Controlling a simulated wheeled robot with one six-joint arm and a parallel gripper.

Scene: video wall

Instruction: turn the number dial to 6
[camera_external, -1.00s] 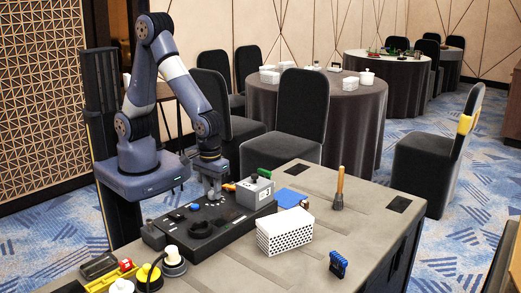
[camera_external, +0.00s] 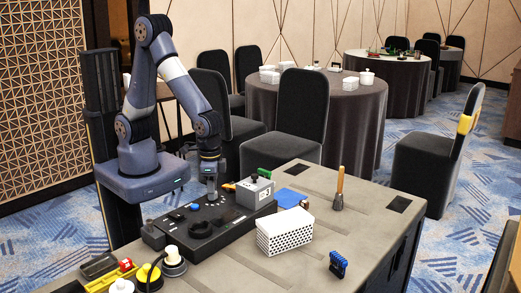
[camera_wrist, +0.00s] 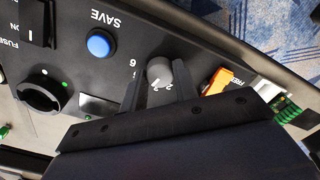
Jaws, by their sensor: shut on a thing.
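The number dial (camera_wrist: 160,72) is a small grey knob on the black control panel (camera_wrist: 75,75), seen in the wrist view with its markings turned over. A white pointer mark shows on its near edge. Small white digits surround it, some hidden by my fingers and too small to read surely. My gripper (camera_wrist: 156,86) has one finger on each side of the knob and is shut on it. In the external view my gripper (camera_external: 210,192) is low over the far side of the panel; the dial is hidden there.
A blue SAVE button (camera_wrist: 99,45), a large black knob (camera_wrist: 40,95) and an orange switch (camera_wrist: 217,80) are close to the dial. In the external view, a grey box (camera_external: 255,193) stands right of my gripper and a white perforated box (camera_external: 285,232) stands nearer the front.

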